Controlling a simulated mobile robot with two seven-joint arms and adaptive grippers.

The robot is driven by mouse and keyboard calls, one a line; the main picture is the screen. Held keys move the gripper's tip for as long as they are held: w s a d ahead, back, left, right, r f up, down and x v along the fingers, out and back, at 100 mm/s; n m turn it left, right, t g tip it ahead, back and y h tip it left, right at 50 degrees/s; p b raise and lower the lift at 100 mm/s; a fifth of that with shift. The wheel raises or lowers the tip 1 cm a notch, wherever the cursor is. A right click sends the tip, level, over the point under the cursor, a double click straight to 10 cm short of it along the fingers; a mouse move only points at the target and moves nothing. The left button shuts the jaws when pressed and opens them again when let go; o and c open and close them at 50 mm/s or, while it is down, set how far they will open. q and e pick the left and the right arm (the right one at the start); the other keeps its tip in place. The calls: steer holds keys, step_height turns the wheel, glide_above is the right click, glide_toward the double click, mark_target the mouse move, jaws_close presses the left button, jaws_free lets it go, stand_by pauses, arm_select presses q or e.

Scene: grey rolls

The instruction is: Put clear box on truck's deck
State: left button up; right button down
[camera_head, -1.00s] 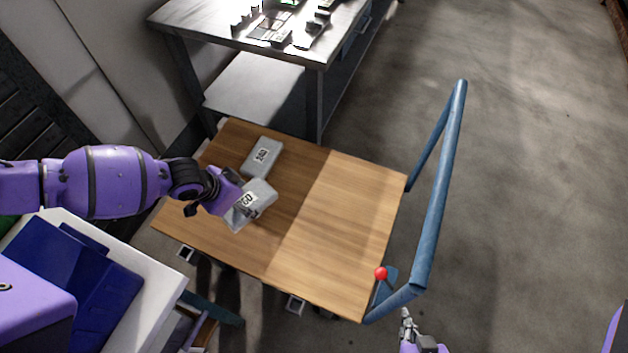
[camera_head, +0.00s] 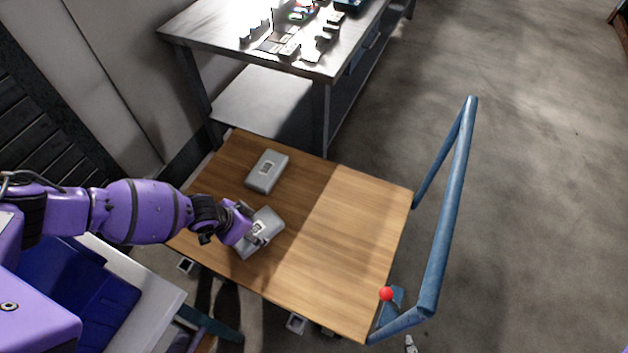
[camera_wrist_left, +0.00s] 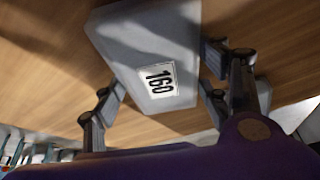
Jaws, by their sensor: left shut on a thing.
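A pale grey, clear-looking box (camera_head: 271,226) with a white label is in my left gripper (camera_head: 254,233), over the near left part of the truck's wooden deck (camera_head: 340,240). In the left wrist view, the gripper's fingers (camera_wrist_left: 165,95) are shut on both sides of the box (camera_wrist_left: 150,40), whose label reads 160. I cannot tell whether the box touches the deck. A second similar box (camera_head: 267,172) lies flat on the deck just behind it. Only a tip of my right gripper (camera_head: 410,343) shows at the bottom edge.
The truck has a blue handle rail (camera_head: 447,210) on its right and a red knob (camera_head: 386,293) near the front right corner. The deck's right half is clear. A grey metal workbench (camera_head: 325,65) stands behind. A white-topped surface with blue bins (camera_head: 85,290) is at the lower left.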

arm_select(q)
steer(key=shift+s+f, duration=0.1)
steer(key=shift+f, duration=0.2)
steer(key=o, duration=1.2)
steer(key=shift+r, duration=0.1)
steer(key=shift+o, duration=0.2)
arm_select(e)
steer(key=shift+f, duration=0.1)
steer(key=shift+w, duration=0.1)
arm_select(q)
steer(key=shift+r, duration=0.35)
steer(key=p+v, duration=0.1)
steer(key=v, duration=0.5)
steer(key=shift+a+r, duration=0.2)
steer(key=shift+r, duration=0.1)
steer(key=p+v, duration=0.1)
steer(key=v, duration=0.4)
steer(key=shift+s, duration=0.1)
arm_select(e)
step_height(320, 180, up, 2)
steer(key=shift+w+d+r, duration=0.1)
